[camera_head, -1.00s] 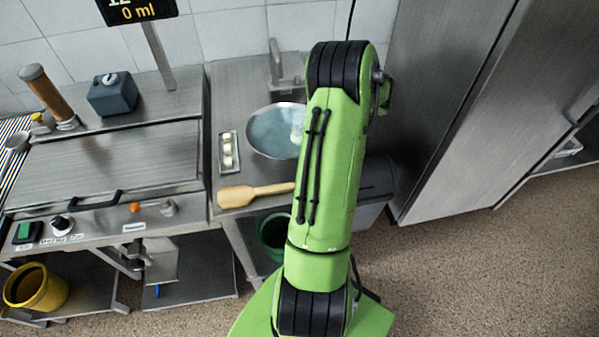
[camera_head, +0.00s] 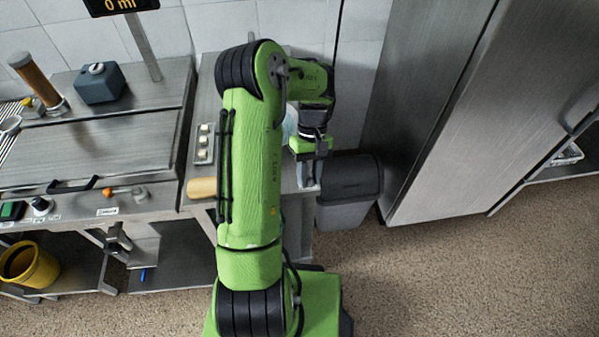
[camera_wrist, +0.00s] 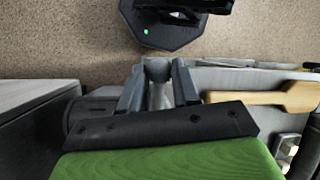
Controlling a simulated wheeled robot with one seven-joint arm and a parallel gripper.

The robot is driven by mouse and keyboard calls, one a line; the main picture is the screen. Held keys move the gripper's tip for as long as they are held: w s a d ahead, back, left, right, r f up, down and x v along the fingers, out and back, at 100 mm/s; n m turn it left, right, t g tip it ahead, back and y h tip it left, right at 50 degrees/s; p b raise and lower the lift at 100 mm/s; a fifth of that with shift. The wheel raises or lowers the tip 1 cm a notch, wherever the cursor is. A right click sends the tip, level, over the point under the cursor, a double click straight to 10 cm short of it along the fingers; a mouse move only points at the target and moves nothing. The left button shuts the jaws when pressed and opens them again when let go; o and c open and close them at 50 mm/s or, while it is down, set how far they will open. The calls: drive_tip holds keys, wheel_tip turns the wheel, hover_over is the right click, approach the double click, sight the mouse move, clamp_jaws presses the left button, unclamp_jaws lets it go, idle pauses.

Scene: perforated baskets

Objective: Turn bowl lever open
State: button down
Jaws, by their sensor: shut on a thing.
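My gripper shows in the wrist view (camera_wrist: 158,88), its dark fingers shut around a pale grey, rounded piece (camera_wrist: 157,70). I cannot tell for sure whether this piece is the bowl lever. In the head view my gripper (camera_head: 309,182) points down at the right end of the steel counter, beside the grey bin. A strip of the bluish bowl (camera_head: 290,122) shows behind my arm; most of it is hidden. No lever can be made out clearly on the bowl.
The grey lidded bin (camera_head: 350,190) stands close right of my gripper. A wooden spatula (camera_wrist: 255,98) and a small tray with pale balls (camera_head: 203,145) are on the counter. A steel cabinet (camera_head: 440,110) stands at the right. The floor in front is clear.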

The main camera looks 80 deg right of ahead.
idle(0.3)
drive_tip(key=c, duration=0.8)
unclamp_jaws()
drive_tip(key=p+v, duration=0.5)
drive_tip(key=v, duration=1)
drive_tip(key=shift+d+r, duration=0.2)
drive_tip(key=shift+r, duration=0.15)
